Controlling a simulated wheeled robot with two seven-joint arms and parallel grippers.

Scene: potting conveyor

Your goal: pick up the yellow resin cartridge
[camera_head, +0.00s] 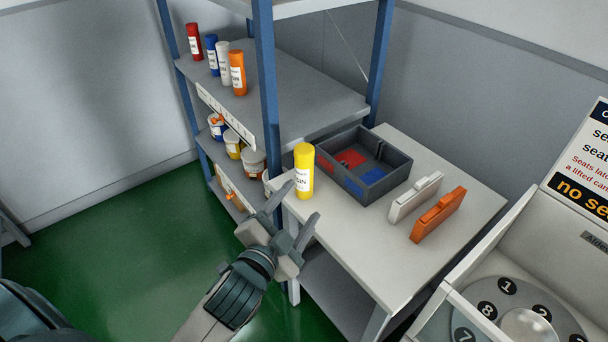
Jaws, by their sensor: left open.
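The yellow resin cartridge (304,170) stands upright at the left edge of the white table (375,240), with a white label on its side. My left gripper (295,210) is in front of it, just below it in the picture. Its two fingers are spread apart and point toward the cartridge, with nothing between them that I can make out. I cannot tell whether a finger touches the cartridge. My right gripper is not in view.
A dark divided tray (400,158) with red and blue areas inside stands behind the cartridge. A white case (415,196) and an orange case (438,215) stand to its right. A blue-posted shelf (290,100) holds red, blue, white and orange cartridges. A numbered dial machine (510,325) is at lower right.

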